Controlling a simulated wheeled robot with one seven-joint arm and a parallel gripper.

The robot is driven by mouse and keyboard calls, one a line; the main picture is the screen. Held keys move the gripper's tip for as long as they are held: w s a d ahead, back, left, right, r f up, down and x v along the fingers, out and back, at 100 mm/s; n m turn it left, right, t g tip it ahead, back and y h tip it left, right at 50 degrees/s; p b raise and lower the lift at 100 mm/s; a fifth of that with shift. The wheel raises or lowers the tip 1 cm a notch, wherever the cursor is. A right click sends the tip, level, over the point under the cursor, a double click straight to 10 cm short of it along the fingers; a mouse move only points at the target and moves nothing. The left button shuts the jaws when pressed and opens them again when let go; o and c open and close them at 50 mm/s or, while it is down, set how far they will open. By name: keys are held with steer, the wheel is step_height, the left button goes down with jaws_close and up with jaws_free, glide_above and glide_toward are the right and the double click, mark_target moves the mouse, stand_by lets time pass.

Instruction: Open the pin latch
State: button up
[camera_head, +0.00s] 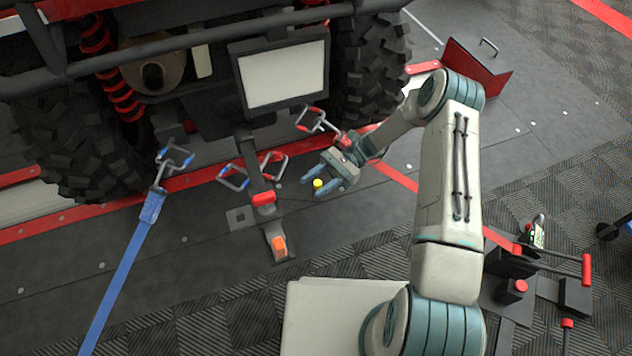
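My gripper (312,184) hangs in the middle of the camera_head view, in front of the vehicle. Its two blue fingers point left and are spread apart. A small yellow knob (318,184) shows between the fingertips; I cannot tell whether they touch it. A dark post with a red block (264,198) stands just left of the gripper, and an orange block (279,244) sits at its lower end. No part is clearly marked as the pin latch, so I cannot tell whether the yellow knob belongs to it.
A vehicle with big tyres (370,70) and a blank screen (284,75) stand behind. Carabiner-like hooks (233,177) hang near the post. A blue strap (125,265) runs down the left. A red-handled lever stand (520,285) is at right.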

steer(key=p+v, duration=0.2)
steer(key=v, duration=1.2)
steer(key=shift+a, duration=0.1)
